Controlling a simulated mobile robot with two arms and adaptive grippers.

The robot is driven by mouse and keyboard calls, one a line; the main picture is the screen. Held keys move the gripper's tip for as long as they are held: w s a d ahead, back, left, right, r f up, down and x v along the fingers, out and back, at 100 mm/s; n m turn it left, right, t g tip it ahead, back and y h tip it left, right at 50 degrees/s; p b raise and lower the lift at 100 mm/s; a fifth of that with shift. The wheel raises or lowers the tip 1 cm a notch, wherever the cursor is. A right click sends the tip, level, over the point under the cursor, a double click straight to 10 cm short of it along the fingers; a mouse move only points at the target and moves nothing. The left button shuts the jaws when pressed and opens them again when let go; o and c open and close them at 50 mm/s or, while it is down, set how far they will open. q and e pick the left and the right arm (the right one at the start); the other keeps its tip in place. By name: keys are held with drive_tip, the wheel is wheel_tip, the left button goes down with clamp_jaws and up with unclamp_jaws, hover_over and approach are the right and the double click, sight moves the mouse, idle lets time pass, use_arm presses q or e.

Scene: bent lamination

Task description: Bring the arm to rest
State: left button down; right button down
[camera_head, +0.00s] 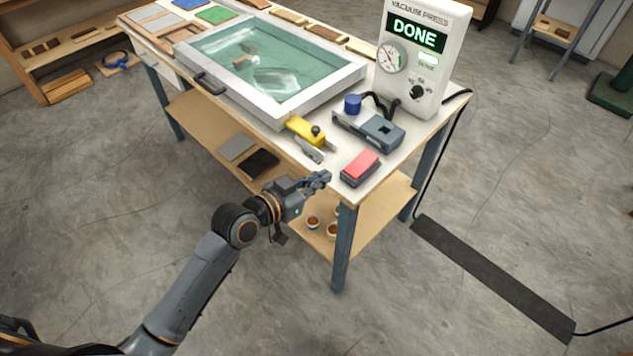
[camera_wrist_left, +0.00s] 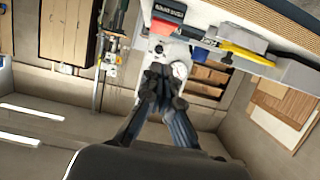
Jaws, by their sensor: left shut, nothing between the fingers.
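My left gripper (camera_head: 318,180) is shut and empty in the head view. It hovers at the front edge of the workbench, just left of the red-topped pedal box (camera_head: 361,167). My left arm (camera_head: 215,262) reaches up to it from the lower left. In the left wrist view the gripper's fingers (camera_wrist_left: 162,75) are together with nothing between them. My right gripper is in neither view. The vacuum press control unit (camera_head: 424,55) stands on the bench and its screen reads DONE.
A framed press with a green sheet (camera_head: 318,89) fills the bench middle. A yellow tool (camera_head: 306,130), a metal piece (camera_head: 309,150) and a grey device with a blue knob (camera_head: 367,130) lie near the front corner. Small cups (camera_head: 313,222) stand on the lower shelf.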

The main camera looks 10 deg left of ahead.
use_arm(q)
drive_tip(key=shift+s+a+r, duration=0.1)
drive_tip(key=shift+s+a, duration=0.2)
drive_tip(key=shift+s, duration=0.2)
drive_tip(key=s+a+f+n+g+y, duration=0.1)
drive_tip(key=a+f+y, duration=0.15)
drive_tip(key=f, duration=0.75)
drive_tip(key=s+a+f+n+g+y, duration=0.15)
drive_tip(key=a+f, duration=0.25)
drive_tip(key=f, duration=0.5)
drive_tip(key=s+a+f+n+g+y, duration=0.1)
drive_tip(key=s+a+f, duration=0.1)
drive_tip(key=s+f, duration=0.45)
drive_tip(key=s+a+f+n+g+y, duration=0.1)
drive_tip(key=s+a+f, duration=0.2)
drive_tip(key=f, duration=0.7)
drive_tip(key=s+a+f+g+y, duration=0.1)
drive_tip(key=s+f, duration=0.4)
drive_tip(key=s, duration=0.5)
drive_tip(key=s+a+f+g, duration=0.2)
drive_tip(key=s+f, duration=0.3)
drive_tip(key=s, duration=0.6)
drive_tip(key=s+a+f+g+y, duration=0.1)
drive_tip(key=s+f+g, duration=0.2)
drive_tip(key=s+f, duration=0.3)
drive_tip(key=s, duration=0.5)
drive_tip(key=shift+a+y, duration=0.3)
